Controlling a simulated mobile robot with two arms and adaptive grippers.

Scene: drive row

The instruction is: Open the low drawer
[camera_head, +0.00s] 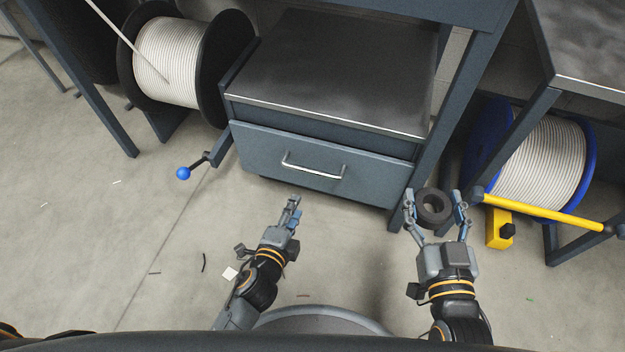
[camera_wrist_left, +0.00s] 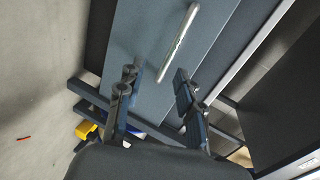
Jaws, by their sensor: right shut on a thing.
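The low drawer (camera_head: 255,152) is a blue-grey front under a dark metal top, and I see no clear gap around it. Its silver bar handle (camera_head: 313,171) runs across the middle of the front; it also shows in the left wrist view (camera_wrist_left: 180,42). My left gripper (camera_head: 294,203) is open and empty, in front of the drawer and short of the handle. In the left wrist view its fingers (camera_wrist_left: 155,80) stand apart with the handle ahead of them. My right gripper (camera_head: 434,197) is shut on a dark ring (camera_head: 434,222), right of the drawer.
A cable spool (camera_head: 168,62) stands left of the drawer unit, and a blue-flanged spool (camera_head: 540,160) stands at the right. A lever with a blue knob (camera_head: 183,173) sticks out at left. A yellow bar (camera_head: 545,211) and yellow block (camera_head: 499,228) are at right. Floor before the drawer is mostly clear.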

